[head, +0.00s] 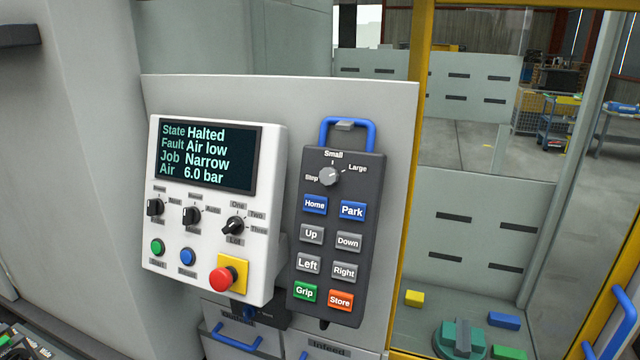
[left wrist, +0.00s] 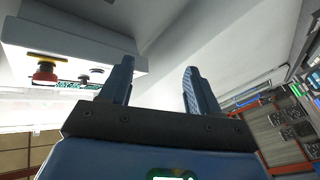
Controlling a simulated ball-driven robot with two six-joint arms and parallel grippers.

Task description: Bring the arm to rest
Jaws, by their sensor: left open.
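A white control box (head: 212,270) shows a screen (head: 207,154) reading State Halted, Fault Air low, Job Narrow, Air 6.0 bar. It has rotary switches, a green and a blue button, and a red stop button (head: 223,280) on yellow. To its right a dark grey pendant (head: 324,240) hangs from a blue handle. Its knob (head: 330,176) sits under Step, Small and Large labels.
A yellow-framed clear guard (head: 413,200) stands right of the panel. Behind it lie a teal fixture (head: 459,338) and yellow, blue and green blocks. Drawers with blue handles (head: 235,338) sit below the panel. A grey wall (head: 70,180) fills the left.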

